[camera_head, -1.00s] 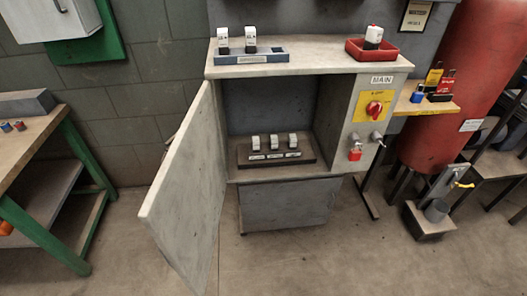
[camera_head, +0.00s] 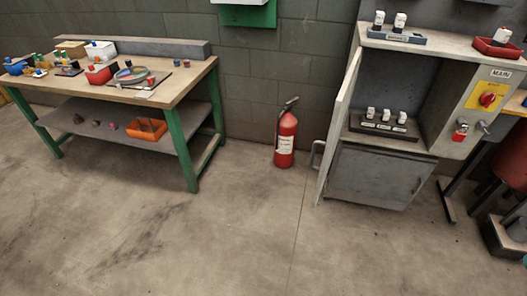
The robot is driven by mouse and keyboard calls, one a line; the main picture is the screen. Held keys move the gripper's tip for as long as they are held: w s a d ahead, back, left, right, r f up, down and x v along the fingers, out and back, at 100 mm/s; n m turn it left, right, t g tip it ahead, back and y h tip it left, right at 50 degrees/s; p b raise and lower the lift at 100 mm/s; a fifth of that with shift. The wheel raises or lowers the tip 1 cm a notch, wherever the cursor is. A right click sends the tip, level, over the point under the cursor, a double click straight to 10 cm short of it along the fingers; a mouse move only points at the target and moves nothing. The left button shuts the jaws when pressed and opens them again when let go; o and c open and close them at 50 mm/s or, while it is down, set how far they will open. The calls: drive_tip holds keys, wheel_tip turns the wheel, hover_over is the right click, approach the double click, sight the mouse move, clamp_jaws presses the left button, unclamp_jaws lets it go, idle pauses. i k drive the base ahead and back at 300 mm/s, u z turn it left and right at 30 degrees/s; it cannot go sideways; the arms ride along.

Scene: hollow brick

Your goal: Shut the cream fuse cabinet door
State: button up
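The cream fuse cabinet (camera_head: 440,38) stands at the right of the head view. Its door (camera_head: 340,125) is hinged on the cabinet's left side and stands wide open, seen nearly edge-on. A grey handle (camera_head: 317,156) shows on the door's outer side, at the left. Inside the open cabinet, several white fuses (camera_head: 385,116) sit in a dark block (camera_head: 395,127).
A red fire extinguisher (camera_head: 285,138) stands on the floor against the wall, left of the door. A green-legged workbench (camera_head: 180,85) with trays and small parts is at the left. The concrete floor (camera_head: 210,240) in front is clear. A yellow panel with a red switch (camera_head: 487,99) is on the cabinet's right.

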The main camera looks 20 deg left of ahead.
sight(341, 100)
drive_tip(key=z, duration=0.15)
drive_tip(key=k, duration=0.25)
drive_tip(key=u, duration=1.35)
drive_tip(key=i, duration=1)
drive_tip(key=z, duration=0.9)
drive_tip(key=i, duration=0.6)
drive_tip(key=z, duration=0.05)
drive_tip(key=k, duration=0.45)
drive_tip(key=z, duration=1.25)
drive_tip(key=k, duration=0.6)
drive_tip(key=u, duration=0.75)
